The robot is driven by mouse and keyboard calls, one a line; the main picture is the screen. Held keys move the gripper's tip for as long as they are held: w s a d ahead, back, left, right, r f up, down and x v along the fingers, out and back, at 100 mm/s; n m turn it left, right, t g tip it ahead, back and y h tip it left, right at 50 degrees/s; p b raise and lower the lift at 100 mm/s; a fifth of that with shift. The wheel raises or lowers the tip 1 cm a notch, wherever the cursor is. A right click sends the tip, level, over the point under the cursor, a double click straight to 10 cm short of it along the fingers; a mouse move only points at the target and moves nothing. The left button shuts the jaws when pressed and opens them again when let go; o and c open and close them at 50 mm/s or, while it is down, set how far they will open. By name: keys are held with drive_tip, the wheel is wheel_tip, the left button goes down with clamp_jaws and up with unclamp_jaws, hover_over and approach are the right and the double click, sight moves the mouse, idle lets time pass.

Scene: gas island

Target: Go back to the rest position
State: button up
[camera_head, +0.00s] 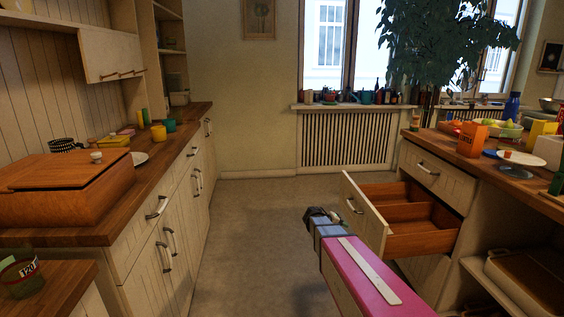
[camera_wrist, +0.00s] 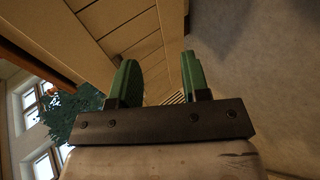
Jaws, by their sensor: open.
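My gripper (camera_wrist: 160,82) is open in the wrist view, with its two green fingers apart and nothing between them. In the head view my gripper (camera_head: 318,214) is at the end of my pink arm, above the floor and just left of the open drawer (camera_head: 372,210). The fingertips are too small and dark to make out there. The drawer has a cream front and a brown wooden inside with dividers. What I see of its inside looks empty.
The right island (camera_head: 436,188) carries an orange box (camera_head: 471,140) and other items. A left counter (camera_head: 150,175) holds a wooden box (camera_head: 62,190) and cups. The floor (camera_head: 255,215) between them is clear. A radiator (camera_head: 347,140) stands under the far window.

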drive_tip(key=s+a+m+g+y, duration=0.1)
drive_tip(key=s+a+y, duration=0.2)
drive_tip(key=s, duration=0.4)
drive_tip(key=s+a+f+g+y, duration=0.1)
drive_tip(key=s+a+y, duration=0.2)
drive_tip(key=s, duration=0.5)
drive_tip(key=s+a+m+g+y, duration=0.1)
drive_tip(key=s+a+y, duration=0.2)
drive_tip(key=s, duration=0.5)
drive_tip(key=shift+s+a+f+m+g+y, duration=0.15)
drive_tip(key=shift+a+f+m+g+y, duration=0.2)
drive_tip(key=shift+y, duration=0.55)
drive_tip(key=shift+r, duration=0.1)
